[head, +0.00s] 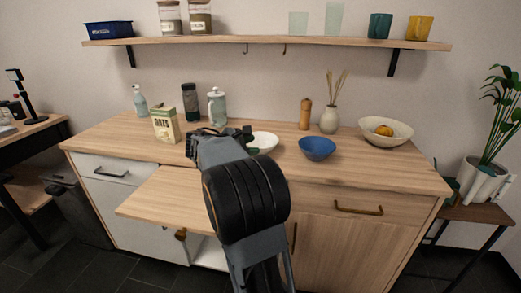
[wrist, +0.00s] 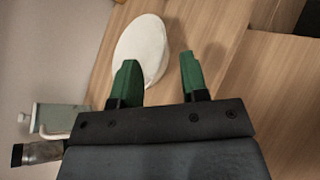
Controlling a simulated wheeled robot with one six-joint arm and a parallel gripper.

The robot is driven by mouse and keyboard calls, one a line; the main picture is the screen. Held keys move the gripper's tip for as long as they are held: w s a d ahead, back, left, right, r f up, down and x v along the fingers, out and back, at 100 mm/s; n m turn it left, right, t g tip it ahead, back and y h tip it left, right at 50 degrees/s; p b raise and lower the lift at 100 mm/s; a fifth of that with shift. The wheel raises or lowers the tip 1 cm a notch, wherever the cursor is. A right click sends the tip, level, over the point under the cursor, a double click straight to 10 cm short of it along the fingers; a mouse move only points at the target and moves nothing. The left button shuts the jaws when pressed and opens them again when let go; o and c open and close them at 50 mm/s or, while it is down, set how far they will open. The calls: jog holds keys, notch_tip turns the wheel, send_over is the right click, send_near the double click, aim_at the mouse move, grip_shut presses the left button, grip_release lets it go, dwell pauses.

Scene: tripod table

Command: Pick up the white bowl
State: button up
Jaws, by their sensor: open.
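The white bowl (head: 265,141) sits upright on the wooden counter (head: 370,170), just right of my gripper in the head view. In the wrist view the white bowl (wrist: 143,42) lies beyond the fingertips, mostly ahead of the left finger, which covers a little of its near edge. My gripper (wrist: 159,64) has two green fingers spread apart, with only bare wood seen between them beside the bowl. In the head view my arm hides most of the gripper and part of the counter.
A blue bowl (head: 317,148) stands close to the right of the white bowl. A wooden board (head: 155,205) juts out in front. A vase (head: 329,120) and pepper mill (head: 305,114) stand behind.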

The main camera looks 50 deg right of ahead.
aim_at(272, 147)
jog(key=x, duration=0.1)
jog(key=b+x, duration=0.1)
jog(key=x, duration=0.3)
jog(key=shift+w+a+f, duration=0.1)
jog(key=shift+w+f, duration=0.05)
jog(key=shift+f, duration=0.15)
jog(key=shift+x, duration=0.8)
jog(key=shift+r, duration=0.1)
jog(key=shift+c, duration=0.3)
grip_shut()
